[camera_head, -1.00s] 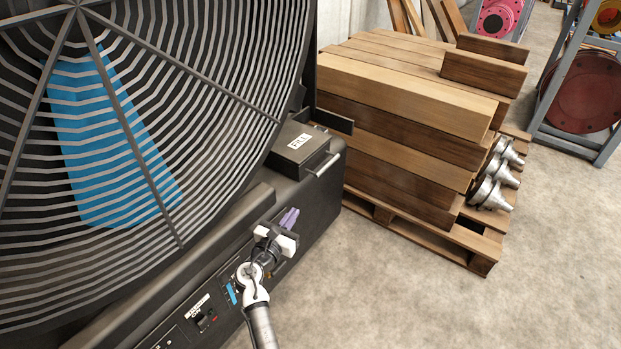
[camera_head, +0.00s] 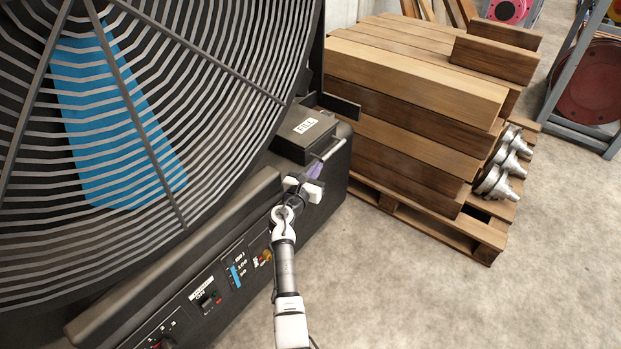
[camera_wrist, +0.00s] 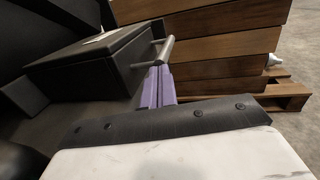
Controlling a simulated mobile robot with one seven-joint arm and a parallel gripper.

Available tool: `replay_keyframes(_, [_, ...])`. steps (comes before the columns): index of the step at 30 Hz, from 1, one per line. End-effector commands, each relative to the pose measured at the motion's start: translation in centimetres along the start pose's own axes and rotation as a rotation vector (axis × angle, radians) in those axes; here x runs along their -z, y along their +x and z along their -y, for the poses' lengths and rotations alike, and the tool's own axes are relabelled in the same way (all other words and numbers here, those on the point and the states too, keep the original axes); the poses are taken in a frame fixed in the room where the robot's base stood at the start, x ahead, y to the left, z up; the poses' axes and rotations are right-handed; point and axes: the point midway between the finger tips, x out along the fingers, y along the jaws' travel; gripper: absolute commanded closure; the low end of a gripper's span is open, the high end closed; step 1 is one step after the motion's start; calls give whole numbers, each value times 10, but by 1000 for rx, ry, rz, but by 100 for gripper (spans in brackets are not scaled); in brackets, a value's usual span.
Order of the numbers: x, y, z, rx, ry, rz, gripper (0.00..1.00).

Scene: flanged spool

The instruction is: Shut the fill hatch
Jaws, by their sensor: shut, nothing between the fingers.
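The fill hatch (camera_head: 290,145) is a black box-like cover with a white FILL label, on the right end of the dark fan housing. A light bar handle (camera_head: 332,149) sticks out along its right side. In the wrist view the hatch (camera_wrist: 85,70) is at upper left, its handle (camera_wrist: 167,47) just beyond my fingertips. My gripper (camera_head: 317,168) is shut and empty, its purple fingers (camera_wrist: 157,84) together beside the hatch, close to the handle. I cannot tell whether they touch it. The hatch's hinge and any gap under it are not clear.
A large fan grille (camera_head: 130,110) rises at left. A control panel (camera_head: 215,297) is on the housing front. A dark plate (camera_head: 341,106) juts out behind the hatch. The front-right floor is clear.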

Motion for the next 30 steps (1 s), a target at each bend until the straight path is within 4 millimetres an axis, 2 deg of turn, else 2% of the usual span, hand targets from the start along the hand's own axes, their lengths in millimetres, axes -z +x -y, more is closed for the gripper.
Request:
replay_keyframes(12, [0, 3, 1, 1, 0, 0, 100])
replay_keyframes(16, [1, 13, 3, 4, 1, 1, 100])
replay_keyframes(20, [3, 35, 8, 5, 1, 2, 100])
replay_keyframes(27, [7, 93, 20, 5, 1, 3, 100])
replay_keyframes(30, [8, 112, 24, 5, 1, 2, 100])
